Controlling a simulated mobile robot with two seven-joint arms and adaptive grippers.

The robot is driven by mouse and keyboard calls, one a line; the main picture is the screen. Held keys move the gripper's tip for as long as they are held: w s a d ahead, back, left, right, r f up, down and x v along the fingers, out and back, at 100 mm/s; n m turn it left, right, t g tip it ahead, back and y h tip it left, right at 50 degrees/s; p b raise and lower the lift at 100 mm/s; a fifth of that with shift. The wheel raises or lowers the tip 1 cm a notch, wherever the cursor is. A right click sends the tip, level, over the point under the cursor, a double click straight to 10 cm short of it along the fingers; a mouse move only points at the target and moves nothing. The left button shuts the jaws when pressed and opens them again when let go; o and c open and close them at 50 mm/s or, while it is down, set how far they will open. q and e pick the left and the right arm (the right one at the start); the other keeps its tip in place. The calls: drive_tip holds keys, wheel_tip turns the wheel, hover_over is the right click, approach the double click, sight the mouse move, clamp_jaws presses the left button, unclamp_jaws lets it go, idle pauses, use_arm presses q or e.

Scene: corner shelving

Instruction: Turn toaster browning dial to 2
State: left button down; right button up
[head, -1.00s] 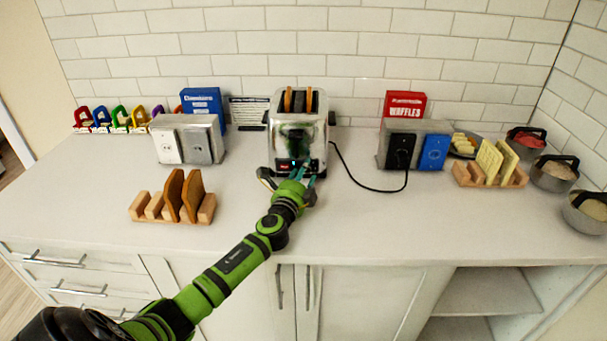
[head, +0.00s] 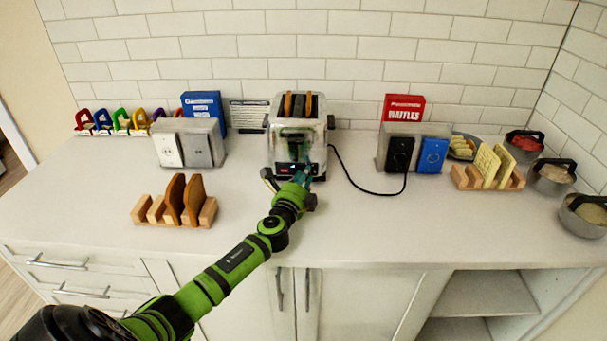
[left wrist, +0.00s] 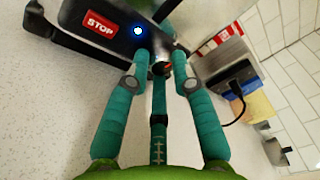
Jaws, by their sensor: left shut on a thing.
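The chrome toaster (head: 285,122) stands against the back wall with two brown slices in its top slots. In the left wrist view its dark front panel (left wrist: 118,14) shows a red STOP button (left wrist: 101,24) and a lit blue-white light (left wrist: 138,30). A small dark dial with a red mark (left wrist: 161,69) sits between my fingertips. My left gripper (head: 306,174) is at the toaster's lower front right, its teal fingers (left wrist: 162,64) shut on the dial. The dial's numbers cannot be read. My right gripper is not in view.
A black cord (head: 352,178) runs from the toaster to the outlet box (head: 401,150) at right. A wooden rack with bread (head: 150,209) stands at front left, another rack (head: 469,178) at right.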

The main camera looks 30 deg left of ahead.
use_arm(q)
drive_tip(key=m+p, duration=0.2)
drive_tip(key=p, duration=0.1)
drive_tip(key=r+m+g+p, duration=0.1)
drive_tip(key=m+p, duration=0.1)
drive_tip(key=p, duration=0.1)
drive_tip(key=shift+r+y, duration=0.1)
drive_tip(key=shift+y, duration=0.2)
drive_tip(key=shift+w+m+g+p, duration=0.1)
drive_tip(key=shift+m+g+p, duration=0.5)
drive_tip(key=shift+m+p, duration=0.9)
drive_tip(key=c, duration=1.1)
unclamp_jaws()
drive_tip(key=shift+o, duration=0.2)
drive_tip(key=shift+d+f, duration=0.1)
drive_tip(key=shift+f, duration=0.1)
